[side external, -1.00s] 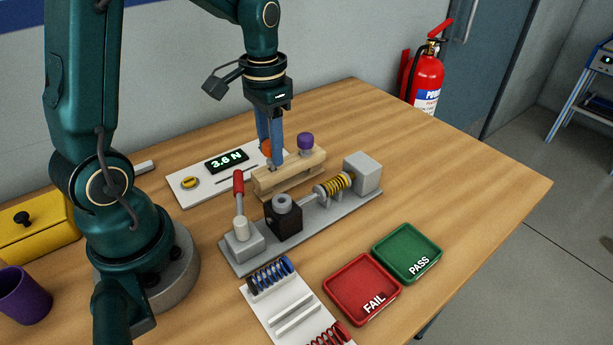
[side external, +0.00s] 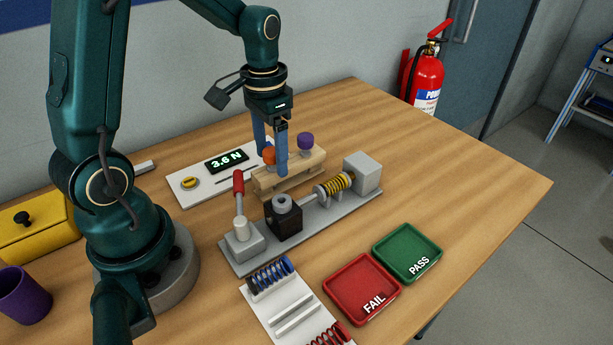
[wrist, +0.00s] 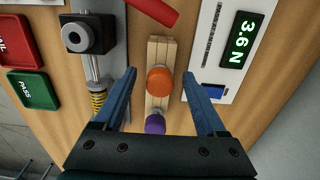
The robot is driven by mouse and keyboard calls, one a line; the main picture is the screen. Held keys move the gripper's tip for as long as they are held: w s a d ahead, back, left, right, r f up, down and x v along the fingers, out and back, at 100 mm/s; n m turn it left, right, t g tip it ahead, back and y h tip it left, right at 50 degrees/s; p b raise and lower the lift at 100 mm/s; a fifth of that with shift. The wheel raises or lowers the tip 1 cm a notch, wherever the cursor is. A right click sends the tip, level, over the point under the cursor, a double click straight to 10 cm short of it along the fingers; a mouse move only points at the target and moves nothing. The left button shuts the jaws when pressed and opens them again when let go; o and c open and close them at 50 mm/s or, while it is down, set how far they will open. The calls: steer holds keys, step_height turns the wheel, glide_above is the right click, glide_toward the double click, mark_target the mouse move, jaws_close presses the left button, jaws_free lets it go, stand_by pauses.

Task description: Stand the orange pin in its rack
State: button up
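The orange pin (side external: 269,155) stands at the left part of the wooden rack (side external: 300,177), and in the wrist view its round top (wrist: 160,80) is over the block, with its lower part hidden. A purple-topped pin (side external: 305,141) stands in the rack to its right; it also shows in the wrist view (wrist: 155,124). My gripper (side external: 272,163) is open, its blue fingers on either side of the orange pin. In the wrist view there is a clear gap between the pin and each finger.
A grey test fixture (side external: 310,222) with a red-handled lever (side external: 239,182) and yellow spring lies in front of the rack. A white panel reading 3.6 N (side external: 190,199) is behind it. Red FAIL (side external: 345,291) and green PASS (side external: 420,245) trays are at the front right.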

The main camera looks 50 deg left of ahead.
steer(key=shift+r, duration=2.55)
steer(key=shift+w+d+r, duration=0.1)
steer(key=shift+d+r, duration=0.1)
steer(key=shift+r, duration=0.1)
steer(key=s+d+r+t, duration=0.4)
steer(key=s+d+t, duration=0.1)
steer(key=s+d, duration=0.3)
steer(key=shift+s+t, duration=0.3)
steer(key=shift+s, duration=0.5)
